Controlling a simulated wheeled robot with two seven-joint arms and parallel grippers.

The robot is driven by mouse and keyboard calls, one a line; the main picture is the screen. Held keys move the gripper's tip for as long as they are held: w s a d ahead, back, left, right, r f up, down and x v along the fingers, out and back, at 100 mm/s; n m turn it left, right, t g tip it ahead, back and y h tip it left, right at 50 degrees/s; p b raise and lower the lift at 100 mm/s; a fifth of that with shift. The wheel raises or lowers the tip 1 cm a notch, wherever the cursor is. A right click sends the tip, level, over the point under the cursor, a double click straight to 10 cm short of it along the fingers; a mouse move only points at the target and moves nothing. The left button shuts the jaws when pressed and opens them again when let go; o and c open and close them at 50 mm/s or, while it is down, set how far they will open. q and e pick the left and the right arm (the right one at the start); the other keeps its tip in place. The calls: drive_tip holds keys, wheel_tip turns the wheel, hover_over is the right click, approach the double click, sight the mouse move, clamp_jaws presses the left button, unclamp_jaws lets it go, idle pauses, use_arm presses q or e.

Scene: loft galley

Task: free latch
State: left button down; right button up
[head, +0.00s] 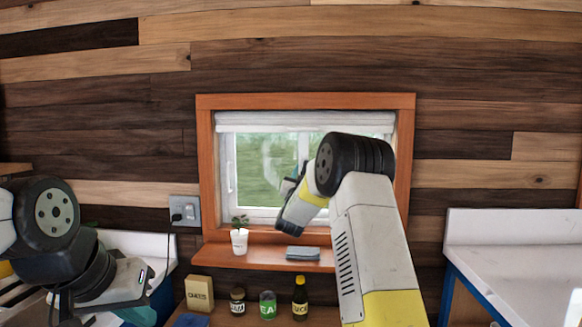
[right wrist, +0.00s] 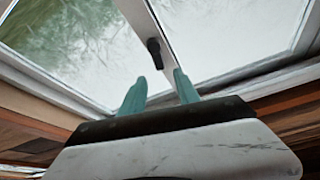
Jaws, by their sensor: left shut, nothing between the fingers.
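The window (head: 258,172) has a white frame inside an orange wooden surround. Its black latch handle (right wrist: 154,52) shows on the white middle bar in the right wrist view. In the head view my right arm hides the latch. My right gripper (right wrist: 159,78) is open, its two teal fingers apart and pointing at the bar. The latch appears just beyond the fingertips, between them in the picture; I cannot tell whether they touch it. In the head view that gripper (head: 290,182) is largely hidden. My left gripper (head: 142,312) is low at the left, shut and empty, away from the window.
Below stand a box (head: 199,293), a dark jar (head: 237,302), a green tin (head: 267,304) and a bottle (head: 300,298). A wall socket (head: 186,211) is left of the window.

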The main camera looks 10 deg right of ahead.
sight(306, 162)
drive_tip(key=shift+x, duration=2.7)
clamp_jaws()
